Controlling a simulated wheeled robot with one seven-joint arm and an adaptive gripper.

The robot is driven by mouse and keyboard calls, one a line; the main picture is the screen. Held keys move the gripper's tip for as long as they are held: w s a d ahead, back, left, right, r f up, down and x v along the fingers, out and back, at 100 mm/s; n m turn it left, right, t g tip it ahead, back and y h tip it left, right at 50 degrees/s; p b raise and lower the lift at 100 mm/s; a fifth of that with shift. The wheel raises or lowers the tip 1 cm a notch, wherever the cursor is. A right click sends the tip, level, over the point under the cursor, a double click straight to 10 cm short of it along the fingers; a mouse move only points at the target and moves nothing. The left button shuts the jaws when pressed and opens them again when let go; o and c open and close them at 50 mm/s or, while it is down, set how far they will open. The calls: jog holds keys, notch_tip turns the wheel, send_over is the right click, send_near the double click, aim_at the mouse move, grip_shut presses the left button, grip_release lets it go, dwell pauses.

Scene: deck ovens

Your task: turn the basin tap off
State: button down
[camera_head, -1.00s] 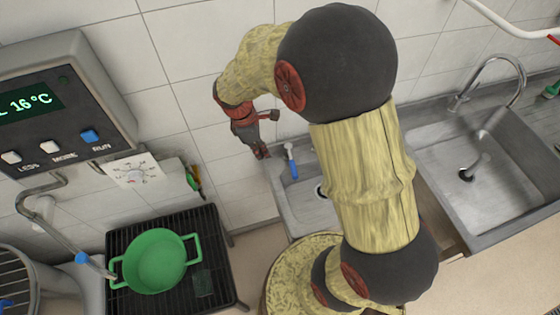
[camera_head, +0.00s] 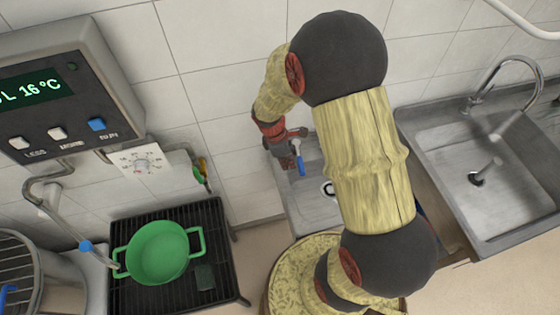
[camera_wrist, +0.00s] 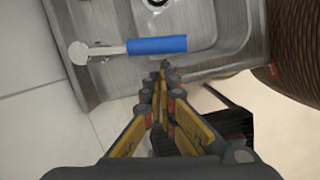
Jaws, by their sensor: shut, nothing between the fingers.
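The basin tap shows in the wrist view as a grey metal stem with a blue lever (camera_wrist: 157,45) pointing right. In the head view, the blue lever (camera_head: 300,164) is partly covered by my gripper. The small steel basin (camera_head: 308,208) is partly hidden behind my arm; its rim and drain also show in the wrist view. My gripper (camera_head: 287,163) is shut and empty, close beside the lever on its left in the head view.
A larger steel sink (camera_head: 495,185) with a curved spout (camera_head: 512,62) is at the right. A green pot (camera_head: 160,252) stands on a black grate (camera_head: 220,265). A control box (camera_head: 60,85) and a dial plate (camera_head: 140,160) are on the tiled wall at the left.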

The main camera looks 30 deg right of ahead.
jog(key=shift+s+d, duration=0.1)
jog(key=shift+d, duration=0.05)
jog(key=shift+s+d+n+p, duration=0.75)
jog(key=shift+d+n+p, duration=0.15)
jog(key=shift+n+p, duration=0.2)
